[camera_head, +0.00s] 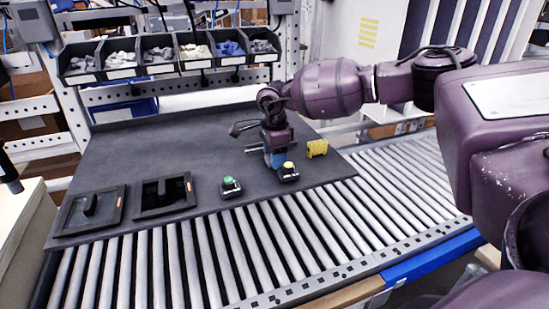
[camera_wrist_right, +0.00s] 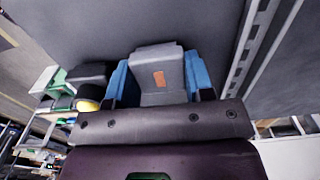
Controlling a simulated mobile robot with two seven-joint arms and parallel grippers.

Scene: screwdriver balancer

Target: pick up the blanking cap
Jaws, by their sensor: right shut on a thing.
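My right gripper (camera_head: 274,158) is low over the dark mat, just behind a small black box with a yellow button. In the right wrist view its blue fingers are shut on a grey block with an orange patch (camera_wrist_right: 158,78), which looks like the blanking cap. In the head view the gripper mostly hides this block. I cannot tell whether it still touches the mat. My left gripper is not in view.
The yellow-button box (camera_head: 289,174) is close beside the right gripper. A green-button box (camera_head: 230,188) and a yellow piece (camera_head: 317,148) stand nearby. Two black frames (camera_head: 118,206) lie at the left. Bins (camera_head: 120,72) line the back; rollers (camera_head: 200,262) run in front.

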